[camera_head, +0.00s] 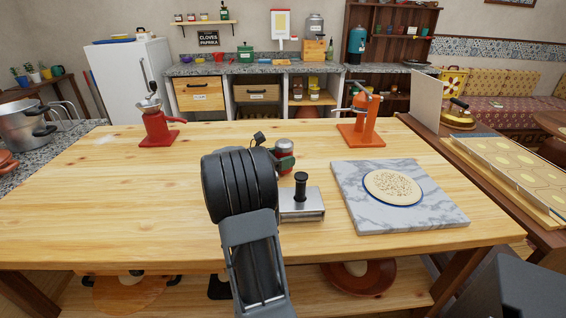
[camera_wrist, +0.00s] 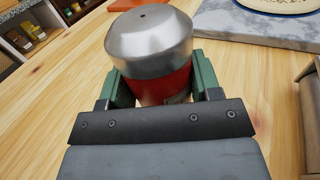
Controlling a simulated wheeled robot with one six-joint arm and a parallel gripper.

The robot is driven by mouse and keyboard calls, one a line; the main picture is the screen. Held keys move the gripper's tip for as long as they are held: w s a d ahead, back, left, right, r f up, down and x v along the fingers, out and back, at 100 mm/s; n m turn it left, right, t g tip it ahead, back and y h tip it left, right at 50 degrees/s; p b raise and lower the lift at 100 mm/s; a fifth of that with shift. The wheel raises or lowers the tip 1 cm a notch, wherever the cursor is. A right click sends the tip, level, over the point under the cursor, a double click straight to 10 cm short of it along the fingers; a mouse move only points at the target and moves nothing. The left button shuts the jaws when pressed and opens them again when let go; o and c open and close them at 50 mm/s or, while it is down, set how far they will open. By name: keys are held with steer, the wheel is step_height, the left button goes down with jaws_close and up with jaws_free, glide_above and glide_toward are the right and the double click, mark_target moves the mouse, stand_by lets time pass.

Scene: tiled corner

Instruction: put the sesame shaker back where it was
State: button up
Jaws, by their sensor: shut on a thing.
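The sesame shaker (camera_wrist: 150,45) has a silver domed top and a red body. My gripper (camera_wrist: 162,88) is shut on its red body, with a green finger on each side, in the wrist view. In the head view the shaker (camera_head: 285,145) shows beyond my arm, upright over the wooden table, and my gripper (camera_head: 284,163) is partly hidden by my wrist. I cannot tell whether the shaker's base touches the table.
A metal block with a black knob (camera_head: 301,205) stands close to the right of my gripper. A marble slab (camera_head: 350,212) bears a seeded flatbread (camera_head: 392,186). A red device (camera_head: 158,128) and an orange press (camera_head: 362,125) stand at the back.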

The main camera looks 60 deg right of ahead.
steer(key=shift+f, duration=0.45)
steer(key=shift+f, duration=0.15)
steer(key=o, duration=1)
steer(key=shift+w+a, duration=0.1)
steer(key=shift+a, duration=0.05)
steer(key=v, duration=1.1)
steer(key=shift+a+p, duration=0.35)
steer(key=shift+p, duration=0.05)
steer(key=shift+r, duration=0.25)
